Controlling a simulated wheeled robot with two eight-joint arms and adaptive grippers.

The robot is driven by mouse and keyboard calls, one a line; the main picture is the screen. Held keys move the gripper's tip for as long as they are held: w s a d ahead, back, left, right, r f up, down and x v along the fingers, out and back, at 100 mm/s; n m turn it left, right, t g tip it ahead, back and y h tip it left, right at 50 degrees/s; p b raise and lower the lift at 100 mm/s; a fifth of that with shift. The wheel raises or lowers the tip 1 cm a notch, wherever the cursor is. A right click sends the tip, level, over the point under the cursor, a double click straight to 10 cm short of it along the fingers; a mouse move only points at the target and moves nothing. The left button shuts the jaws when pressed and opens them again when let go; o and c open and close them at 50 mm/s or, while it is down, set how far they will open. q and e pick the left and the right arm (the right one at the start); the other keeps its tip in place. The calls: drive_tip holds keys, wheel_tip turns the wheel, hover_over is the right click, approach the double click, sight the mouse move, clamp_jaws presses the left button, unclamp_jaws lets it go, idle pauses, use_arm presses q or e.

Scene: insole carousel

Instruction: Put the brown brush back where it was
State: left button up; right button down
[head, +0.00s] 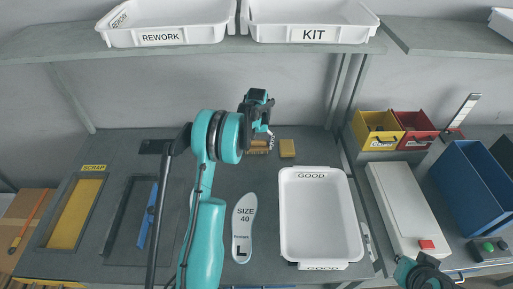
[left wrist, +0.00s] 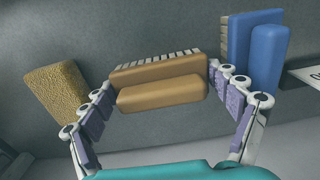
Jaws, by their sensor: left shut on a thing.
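The brown brush (left wrist: 160,80) is between the two fingers of my left gripper (left wrist: 161,85) in the left wrist view, its bristles toward the top. The fingers press on its two ends. In the head view the brown brush (head: 258,147) shows partly below my left gripper (head: 266,135), which hides some of it. It is at the back of the grey bench, left of a yellow sponge (head: 287,148). Whether it touches the bench is hard to tell. My right gripper (head: 428,274) shows only in part at the bottom right, and its fingers are unclear.
A blue brush (left wrist: 255,45) lies beside the brown one. A white GOOD tray (head: 286,225) and an insole (head: 243,230) lie on the bench. REWORK (head: 165,38) and KIT (head: 310,34) trays stand on the shelf above. Yellow and red bins (head: 378,143) stand right.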

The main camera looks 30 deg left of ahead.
sight(257, 141)
use_arm(q)
drive_tip(key=shift+f, duration=0.15)
drive_tip(key=o, duration=1.4)
drive_tip(key=shift+r, duration=0.35)
wheel_tip(257, 141, up, 12)
drive_tip(key=p, duration=0.3)
drive_tip(key=shift+f+p, duration=0.1)
drive_tip(key=shift+p, duration=0.2)
